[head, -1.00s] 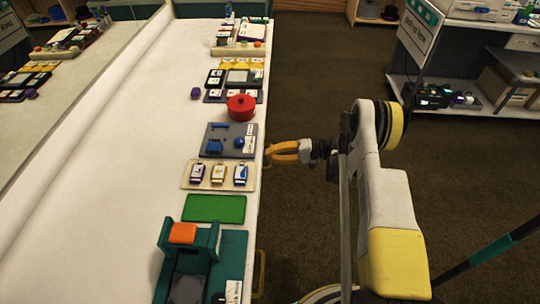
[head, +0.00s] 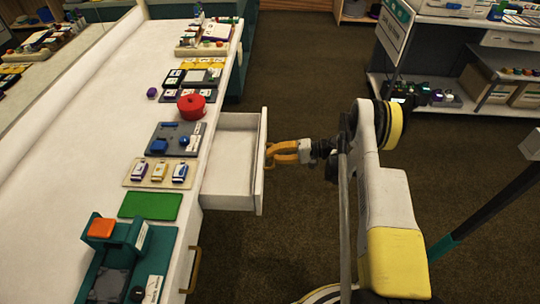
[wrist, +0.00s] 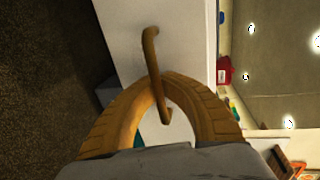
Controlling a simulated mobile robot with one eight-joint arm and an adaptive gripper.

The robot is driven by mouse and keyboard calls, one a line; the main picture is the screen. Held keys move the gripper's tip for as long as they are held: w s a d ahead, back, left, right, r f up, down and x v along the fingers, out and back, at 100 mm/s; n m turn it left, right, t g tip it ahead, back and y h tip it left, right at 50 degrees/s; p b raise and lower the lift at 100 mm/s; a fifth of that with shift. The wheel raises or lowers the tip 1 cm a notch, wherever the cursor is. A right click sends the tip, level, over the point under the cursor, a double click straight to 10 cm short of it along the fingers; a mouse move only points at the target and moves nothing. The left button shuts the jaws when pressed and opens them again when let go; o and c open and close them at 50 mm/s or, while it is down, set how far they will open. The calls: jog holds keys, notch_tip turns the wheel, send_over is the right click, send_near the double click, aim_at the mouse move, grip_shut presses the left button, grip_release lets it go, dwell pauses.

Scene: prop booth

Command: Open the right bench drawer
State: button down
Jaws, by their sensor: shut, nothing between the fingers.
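A white bench drawer (head: 229,160) stands pulled out from the bench's long side in the head view, its inside bare. Its bronze handle (wrist: 152,65) runs across the loop of my yellow fingers in the wrist view. My gripper (head: 271,153) is at the drawer front in the head view, and its fingertips (wrist: 160,82) meet around the handle. The fingers are closed into a ring, hooked around the bar rather than pinching it. A second, nearer handle (head: 194,270) is on the bench side, with that drawer closed.
The bench top (head: 60,190) carries a red pot (head: 191,106), a grey tray (head: 165,139), a green mat (head: 150,205) and a teal fixture (head: 125,262). Carpet (head: 300,225) is open to the right of the drawer. A shelf unit (head: 450,107) stands at the far right.

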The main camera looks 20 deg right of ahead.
jog(key=c, duration=1.8)
grip_release()
jog(key=shift+d+r, duration=0.15)
jog(key=o, duration=0.3)
jog(key=shift+a, duration=0.3)
jog(key=v, duration=1.2)
